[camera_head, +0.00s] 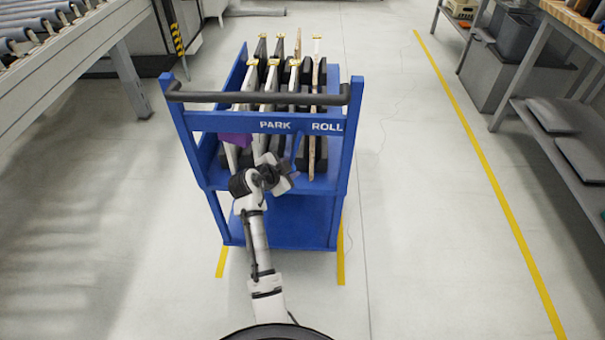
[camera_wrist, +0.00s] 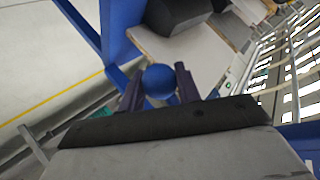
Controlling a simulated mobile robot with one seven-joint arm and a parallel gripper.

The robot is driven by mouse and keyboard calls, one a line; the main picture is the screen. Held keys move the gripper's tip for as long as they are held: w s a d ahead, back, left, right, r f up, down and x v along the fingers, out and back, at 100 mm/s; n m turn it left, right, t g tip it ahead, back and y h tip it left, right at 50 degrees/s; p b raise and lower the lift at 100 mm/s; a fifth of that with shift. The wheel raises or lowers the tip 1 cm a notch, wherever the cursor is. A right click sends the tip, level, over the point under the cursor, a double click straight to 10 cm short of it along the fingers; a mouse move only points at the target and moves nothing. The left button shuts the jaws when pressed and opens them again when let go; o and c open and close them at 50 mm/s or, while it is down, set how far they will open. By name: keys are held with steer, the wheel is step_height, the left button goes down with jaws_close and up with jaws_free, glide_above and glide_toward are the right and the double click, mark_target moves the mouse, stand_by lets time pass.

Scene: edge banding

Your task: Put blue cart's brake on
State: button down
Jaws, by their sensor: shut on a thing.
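The blue cart (camera_head: 262,123) stands in front of me, with a white "PARK" label on the left and "ROLL" on the right of its front bar. In the wrist view, a round blue knob (camera_wrist: 160,80) sits between the two dark fingers of my gripper (camera_wrist: 159,88), which is shut on it. In the head view, my arm reaches up to the cart front just below the labels. There my wrist hides the fingertips and knob, so I cannot tell which label the brake lever points to.
Several upright panels with yellow tops stand in black holders on the cart. A black push handle (camera_head: 205,97) runs across its front top. A roller conveyor (camera_head: 60,55) is at left and a grey shelf (camera_head: 560,135) at right. The floor on both sides is clear.

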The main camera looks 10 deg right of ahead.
steer(key=shift+w+a+r+m+t+y, duration=0.1)
steer(key=shift+w+a+r+m+y, duration=0.15)
steer(key=shift+a+r+m+y, duration=0.45)
steer(key=shift+w+a+r+m+t+y, duration=0.2)
steer(key=shift+a+y, duration=0.25)
steer(key=shift+a, duration=0.55)
steer(key=shift+w+a+r+m+y, duration=0.2)
steer(key=shift+w+a+r+y, duration=0.15)
steer(key=shift+a+y, duration=0.35)
steer(key=shift+a, duration=0.15)
steer(key=c, duration=1)
jaws_free()
steer(key=shift+s, duration=0.1)
steer(key=b+v, duration=0.1)
steer(key=v, duration=1.2)
steer(key=shift+s+a+r, duration=0.25)
